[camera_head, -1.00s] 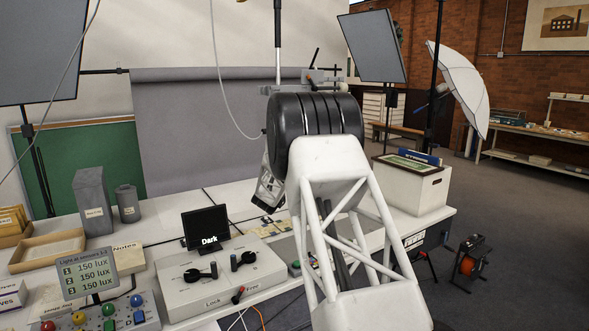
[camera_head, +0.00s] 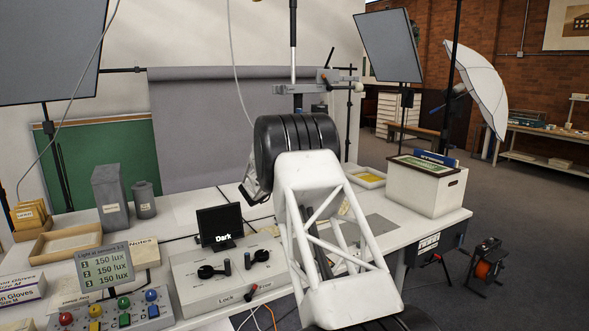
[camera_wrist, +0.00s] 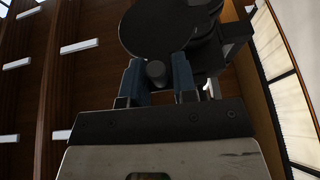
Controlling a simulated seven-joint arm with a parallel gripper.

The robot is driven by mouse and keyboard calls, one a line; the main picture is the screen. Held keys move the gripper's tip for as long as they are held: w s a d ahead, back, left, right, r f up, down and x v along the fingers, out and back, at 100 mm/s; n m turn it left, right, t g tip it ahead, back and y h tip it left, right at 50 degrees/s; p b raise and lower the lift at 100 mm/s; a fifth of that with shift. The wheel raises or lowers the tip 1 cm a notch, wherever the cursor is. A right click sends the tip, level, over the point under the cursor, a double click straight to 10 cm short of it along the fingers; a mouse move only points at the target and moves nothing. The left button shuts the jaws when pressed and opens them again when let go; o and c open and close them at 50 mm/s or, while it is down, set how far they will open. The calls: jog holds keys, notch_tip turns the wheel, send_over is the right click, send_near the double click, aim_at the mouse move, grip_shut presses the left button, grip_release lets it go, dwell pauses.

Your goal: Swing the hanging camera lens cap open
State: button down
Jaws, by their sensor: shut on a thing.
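In the wrist view a dark round disc, seemingly the lens cap (camera_wrist: 157,28), hangs above my gripper (camera_wrist: 155,76). A short dark cylindrical knob (camera_wrist: 155,71) at the disc's lower edge sits between my two blue fingers, which are shut on it. Dark camera or lens parts (camera_wrist: 208,50) stand beside the disc on the right. In the head view my arm covers the cap, and only a dark part of my gripper end (camera_head: 256,188) shows left of the arm. How far the cap is swung cannot be told.
A small screen (camera_head: 220,226) on the control box (camera_head: 227,280) reads "Dark". A sensor display (camera_head: 104,266) reads 150 lux on its lines. A clamp bar (camera_head: 310,88) on a pole stands behind my arm. A white box (camera_head: 425,187) stands right on the table (camera_head: 440,228).

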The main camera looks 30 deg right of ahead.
jog(key=shift+w+a, duration=0.5)
jog(key=shift+w, duration=0.25)
jog(key=c, duration=1.1)
grip_release()
jog(key=shift+a, duration=0.1)
jog(key=v, duration=0.7)
jog(key=shift+a, duration=0.25)
jog(key=shift+f, duration=0.15)
